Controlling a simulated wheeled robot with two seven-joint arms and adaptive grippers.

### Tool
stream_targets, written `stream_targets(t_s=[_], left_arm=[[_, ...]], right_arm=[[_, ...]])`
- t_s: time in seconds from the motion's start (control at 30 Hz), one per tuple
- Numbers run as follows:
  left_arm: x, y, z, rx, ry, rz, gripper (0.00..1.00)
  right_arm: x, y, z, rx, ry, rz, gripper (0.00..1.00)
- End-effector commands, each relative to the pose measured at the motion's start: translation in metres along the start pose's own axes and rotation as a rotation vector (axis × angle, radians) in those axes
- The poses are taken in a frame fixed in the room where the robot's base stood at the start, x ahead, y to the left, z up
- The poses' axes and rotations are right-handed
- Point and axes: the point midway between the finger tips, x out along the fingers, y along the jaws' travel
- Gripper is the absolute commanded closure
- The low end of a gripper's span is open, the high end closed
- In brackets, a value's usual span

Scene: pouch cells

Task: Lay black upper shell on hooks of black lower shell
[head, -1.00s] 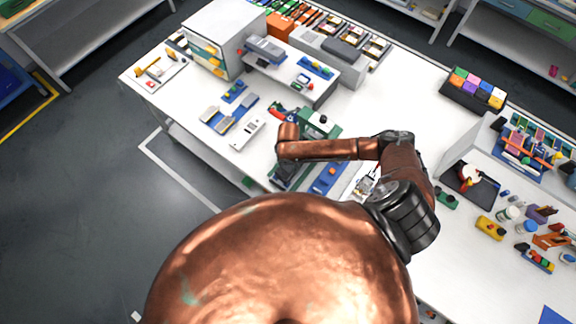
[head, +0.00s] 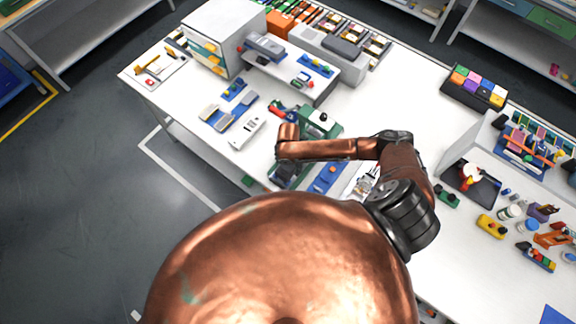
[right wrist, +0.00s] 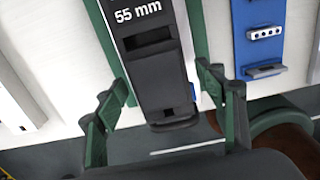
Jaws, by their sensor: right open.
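A long black shell part (right wrist: 157,62) marked "55 mm" lies between green side strips in the right wrist view. It has a dark slot and a small blue piece at its near right edge. It also shows as a dark shape (head: 284,176) below my right forearm in the head view. My right gripper (right wrist: 162,78) is open, with one green-and-black finger on each side of the black part and gaps between. Whether this part is the upper or lower shell, and whether the two are stacked, I cannot tell. No hooks can be made out. My left gripper is out of view.
A blue tray (head: 328,178) with small grey parts stands just right of the black part. A green fixture (head: 322,120) stands behind my forearm. A grey-white holder (head: 247,131) is to the left.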

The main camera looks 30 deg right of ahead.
Motion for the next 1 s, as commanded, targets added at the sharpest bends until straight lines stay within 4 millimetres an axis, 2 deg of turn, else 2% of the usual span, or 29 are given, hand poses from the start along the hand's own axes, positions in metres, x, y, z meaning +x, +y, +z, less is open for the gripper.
stream_targets(t_s=[0.27, 0.37, 0.47, 0.8, 1.0], left_arm=[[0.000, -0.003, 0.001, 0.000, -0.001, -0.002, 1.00], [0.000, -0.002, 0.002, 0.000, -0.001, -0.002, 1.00], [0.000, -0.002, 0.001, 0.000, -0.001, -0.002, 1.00], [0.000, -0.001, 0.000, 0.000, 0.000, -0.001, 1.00], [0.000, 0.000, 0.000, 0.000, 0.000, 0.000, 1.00]], right_arm=[[-0.001, 0.000, 0.000, 0.000, 0.000, 0.000, 0.34], [-0.007, 0.001, 0.001, 0.000, 0.000, 0.001, 0.34], [-0.021, 0.001, 0.001, 0.001, -0.001, 0.002, 0.34], [-0.090, 0.001, 0.001, -0.002, -0.002, 0.003, 0.34], [-0.114, 0.000, 0.001, 0.000, -0.001, 0.001, 0.34]])
